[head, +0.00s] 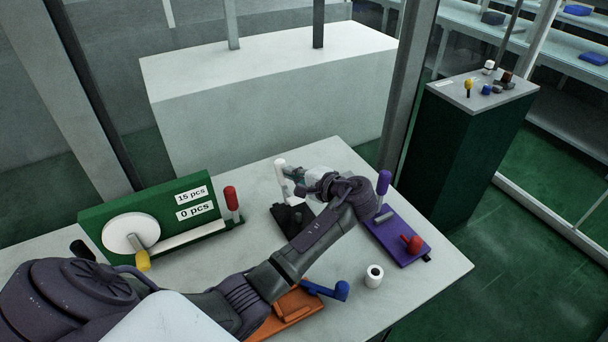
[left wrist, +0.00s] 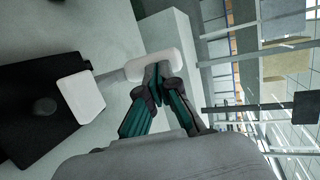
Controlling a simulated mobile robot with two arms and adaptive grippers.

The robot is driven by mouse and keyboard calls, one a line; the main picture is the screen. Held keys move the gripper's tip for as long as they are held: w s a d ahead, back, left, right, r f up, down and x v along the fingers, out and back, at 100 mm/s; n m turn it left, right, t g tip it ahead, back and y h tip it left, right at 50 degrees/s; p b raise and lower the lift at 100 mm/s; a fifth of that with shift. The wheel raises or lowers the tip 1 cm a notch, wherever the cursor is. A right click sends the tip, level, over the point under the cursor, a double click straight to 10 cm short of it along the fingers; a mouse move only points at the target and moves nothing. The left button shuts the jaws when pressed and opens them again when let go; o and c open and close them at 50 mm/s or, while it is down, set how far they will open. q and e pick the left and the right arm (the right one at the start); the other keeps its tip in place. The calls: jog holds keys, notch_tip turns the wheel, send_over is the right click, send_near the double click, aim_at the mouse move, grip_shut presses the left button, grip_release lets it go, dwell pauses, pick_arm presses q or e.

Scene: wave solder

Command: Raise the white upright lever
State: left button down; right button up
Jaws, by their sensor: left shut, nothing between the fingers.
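The white upright lever (head: 280,166) stands on a black base (head: 279,212) on the table. In the left wrist view its white rounded handle (left wrist: 150,66) sits on a grey rod above the black base (left wrist: 35,108). My left gripper (head: 289,173) is shut and empty, with its fingertips (left wrist: 157,84) right at the handle; I cannot tell whether they touch it. A second white block (left wrist: 80,98) shows over the base in the left wrist view. My left arm hides part of the base in the head view. My right gripper is not in view.
An orange base (head: 290,312) with a blue lever (head: 341,290) and a white cylinder (head: 374,276) are in front. A green panel (head: 110,210) with a white dial and red lever stands left.

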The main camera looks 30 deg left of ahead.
aim_at(284, 162)
pick_arm(q)
jog(key=shift+a+f, duration=0.1)
jog(key=shift+a, duration=0.2)
jog(key=shift+w+a+r+p, duration=0.1)
jog(key=shift+a+r+p, duration=0.1)
jog(key=shift+p, duration=0.25)
jog(key=a+h+p, duration=0.1)
jog(key=p, duration=0.1)
jog(key=w+a+g+h+p, duration=0.1)
jog(key=p, duration=0.1)
jog(key=a+h+p, duration=0.1)
jog(key=h+p, duration=0.1)
jog(key=p, duration=0.1)
jog(key=shift+w+a+m+g, duration=0.15)
jog(key=shift+w+m+g, duration=0.15)
jog(key=shift+w+m, duration=0.1)
jog(key=a+f+h+p, duration=0.1)
jog(key=w+a+f+g+h+p, duration=0.1)
jog(key=h, duration=0.1)
jog(key=shift+w+a+m, duration=0.15)
jog(key=shift+a+m, duration=0.15)
jog(key=shift+w+a+f+g+h+b, duration=0.25)
jog(key=shift+a+f+h, duration=0.15)
jog(key=shift+f, duration=0.15)
jog(key=shift+w+a+f+g+h+b, duration=0.15)
jog(key=shift+a+f+g+h, duration=0.15)
jog(key=shift+f, duration=0.2)
jog(key=shift+a, duration=0.1)
